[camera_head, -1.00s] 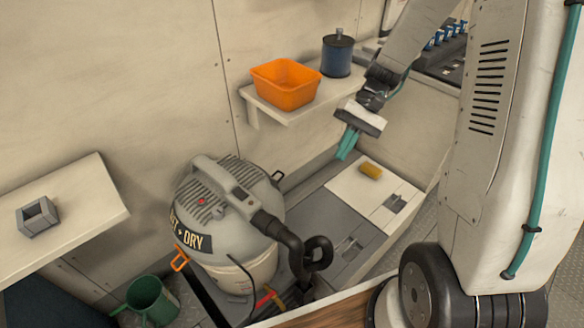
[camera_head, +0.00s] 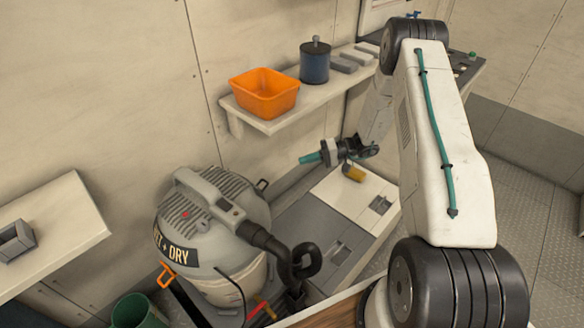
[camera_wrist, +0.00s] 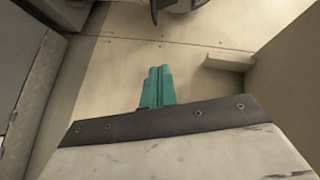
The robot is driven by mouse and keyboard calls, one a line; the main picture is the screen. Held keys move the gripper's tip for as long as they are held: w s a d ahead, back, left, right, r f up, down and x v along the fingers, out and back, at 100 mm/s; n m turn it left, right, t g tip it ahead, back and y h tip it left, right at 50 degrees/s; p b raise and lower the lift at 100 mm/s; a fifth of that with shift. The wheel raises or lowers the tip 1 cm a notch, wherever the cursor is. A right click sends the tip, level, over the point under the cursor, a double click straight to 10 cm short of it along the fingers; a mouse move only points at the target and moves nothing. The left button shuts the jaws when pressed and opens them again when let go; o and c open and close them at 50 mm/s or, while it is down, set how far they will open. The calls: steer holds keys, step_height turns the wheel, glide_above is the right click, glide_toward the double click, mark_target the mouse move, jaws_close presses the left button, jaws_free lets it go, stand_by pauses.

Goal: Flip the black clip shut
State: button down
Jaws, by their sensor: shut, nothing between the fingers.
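The black clip (camera_head: 262,185) is a small dark loop standing out from the far right side of the grey wet/dry vacuum's lid (camera_head: 213,205). My gripper (camera_head: 306,159) is to the right of the clip, apart from it, with its teal fingers pointing left toward the vacuum. The fingers also show in the wrist view (camera_wrist: 157,77), pressed together with nothing between them. At the top of the wrist view, part of a pale body with a small dark piece beside it is cut off by the edge; I cannot tell if that piece is the clip.
An orange clip (camera_head: 166,275) sticks out at the vacuum's front left. Above is a shelf (camera_head: 300,116) with an orange bin (camera_head: 264,94) and a blue spool (camera_head: 315,63). A yellow sponge (camera_head: 353,173) lies on the locker below my gripper. The vacuum's black hose (camera_head: 290,262) curls in front.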

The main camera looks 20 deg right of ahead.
mark_target(258, 185)
steer(key=a+f, duration=0.3)
steer(key=a, duration=0.8)
steer(key=shift+w+a+f, duration=0.3)
steer(key=shift+a, duration=0.05)
steer(key=shift+f, duration=0.15)
steer(key=shift+s+a+f+m+y, duration=0.2)
steer(key=shift+a+f+m+y, duration=0.2)
steer(key=shift+f, duration=0.3)
steer(key=shift+s+a+f+m+y, duration=0.2)
steer(key=shift+a+f+m+y, duration=0.15)
steer(key=shift+f+y, duration=0.3)
steer(key=shift+s+a+f+m+y, duration=0.2)
steer(key=shift+a+f+m+y, duration=0.2)
steer(key=shift+f, duration=0.4)
steer(key=shift+d, duration=0.1)
